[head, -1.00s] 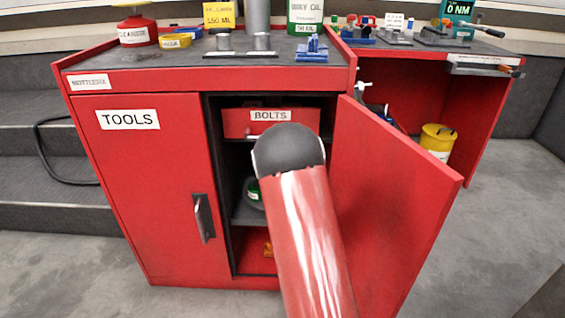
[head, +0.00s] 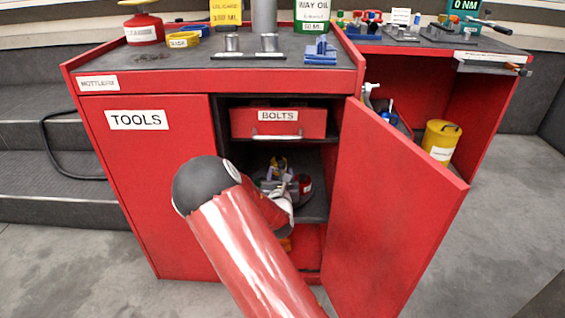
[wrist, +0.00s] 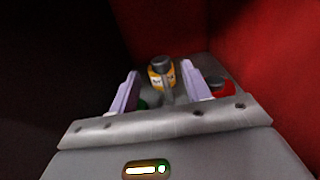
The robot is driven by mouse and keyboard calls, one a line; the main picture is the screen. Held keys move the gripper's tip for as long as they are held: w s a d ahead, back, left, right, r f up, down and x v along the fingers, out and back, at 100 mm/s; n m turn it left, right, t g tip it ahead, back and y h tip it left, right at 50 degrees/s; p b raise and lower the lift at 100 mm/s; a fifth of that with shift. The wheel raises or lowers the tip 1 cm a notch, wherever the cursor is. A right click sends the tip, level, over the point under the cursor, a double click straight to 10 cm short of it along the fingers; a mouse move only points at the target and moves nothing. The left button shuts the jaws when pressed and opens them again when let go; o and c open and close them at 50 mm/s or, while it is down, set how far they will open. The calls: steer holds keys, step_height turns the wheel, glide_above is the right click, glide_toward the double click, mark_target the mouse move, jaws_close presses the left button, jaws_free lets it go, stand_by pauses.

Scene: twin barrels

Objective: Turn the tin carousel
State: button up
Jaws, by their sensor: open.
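The tin carousel (wrist: 167,97) is inside the open cabinet, on the middle shelf, and mostly hidden by my gripper. In the wrist view an orange tin (wrist: 160,75) with a dark cap stands ahead, between the fingertips in the picture. A red tin (wrist: 219,87) is just right of the right finger. A bit of a green tin (wrist: 144,104) shows beside the left finger. My gripper (wrist: 160,88) is open, with its lilac fingers apart and pointing at the carousel. I cannot tell whether a finger touches it. In the head view my arm covers part of the shelf.
The open red door (head: 395,205) stands to the right of the opening. The closed TOOLS door (head: 150,170) is on the left. A BOLTS drawer (head: 278,123) sits above the shelf. Red cabinet walls are close in the wrist view.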

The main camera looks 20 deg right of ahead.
mark_target(281, 165)
steer(key=x, duration=0.6)
steer(key=shift+w+d, duration=0.1)
steer(key=shift+w, duration=0.05)
jaws_close()
